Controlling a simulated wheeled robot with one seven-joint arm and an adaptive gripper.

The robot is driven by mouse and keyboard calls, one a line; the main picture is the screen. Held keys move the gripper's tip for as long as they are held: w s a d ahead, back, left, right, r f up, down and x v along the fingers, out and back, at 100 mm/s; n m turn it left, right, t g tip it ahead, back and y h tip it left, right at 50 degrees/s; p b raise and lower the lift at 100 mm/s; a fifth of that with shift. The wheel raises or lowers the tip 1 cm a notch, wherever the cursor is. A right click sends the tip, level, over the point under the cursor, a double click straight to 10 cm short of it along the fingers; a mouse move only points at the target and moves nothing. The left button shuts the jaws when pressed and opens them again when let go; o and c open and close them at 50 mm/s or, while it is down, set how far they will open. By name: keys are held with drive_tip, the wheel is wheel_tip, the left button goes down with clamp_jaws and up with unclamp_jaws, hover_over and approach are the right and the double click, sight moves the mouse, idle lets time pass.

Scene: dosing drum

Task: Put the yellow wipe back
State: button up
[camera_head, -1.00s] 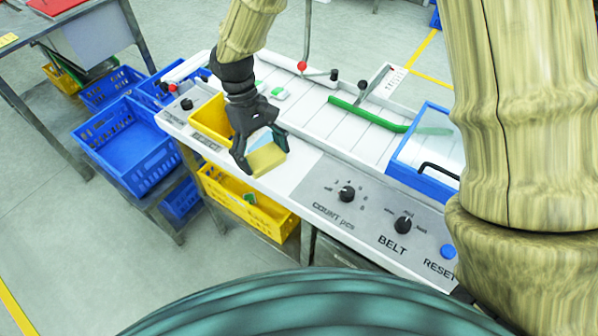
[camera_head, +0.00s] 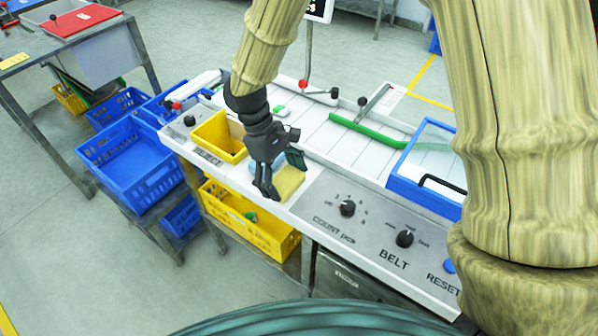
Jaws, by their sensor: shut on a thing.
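The yellow wipe (camera_head: 290,184) is a small soft-looking block in the jaws of my gripper (camera_head: 281,176). My gripper is shut on it, with one dark finger on its left and one behind it. The wipe is at the front edge of the white machine top (camera_head: 316,172), left of the count knob. I cannot tell whether it touches the surface. A light blue piece (camera_head: 261,170) shows partly behind the fingers, mostly hidden.
A yellow reject bin (camera_head: 217,138) stands left of my gripper. The count knob (camera_head: 347,208) and belt knob (camera_head: 405,238) are to the right. A blue-framed clear cover (camera_head: 428,160) and green rail (camera_head: 366,131) lie behind. A yellow crate (camera_head: 262,232) is below the edge.

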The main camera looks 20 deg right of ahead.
hover_over(304, 186)
drive_tip(key=a, duration=0.1)
drive_tip(key=shift+w+a+f+p, duration=0.2)
drive_tip(key=shift+w+p, duration=0.2)
drive_tip(key=shift+w+d+f+p, duration=0.15)
drive_tip(key=shift+f+p, duration=0.15)
drive_tip(key=shift+f, duration=0.5)
drive_tip(key=shift+w+d+f+p, duration=0.15)
drive_tip(key=shift+f+p, duration=0.1)
drive_tip(key=shift+f, duration=0.5)
drive_tip(key=shift+s+f, duration=0.1)
drive_tip(key=shift+f, duration=0.25)
drive_tip(key=shift+f, duration=0.15)
drive_tip(key=o, duration=1.1)
drive_tip(key=shift+o, duration=0.2)
drive_tip(key=b+v, duration=0.2)
drive_tip(key=v, duration=1)
drive_tip(key=shift+r, duration=0.2)
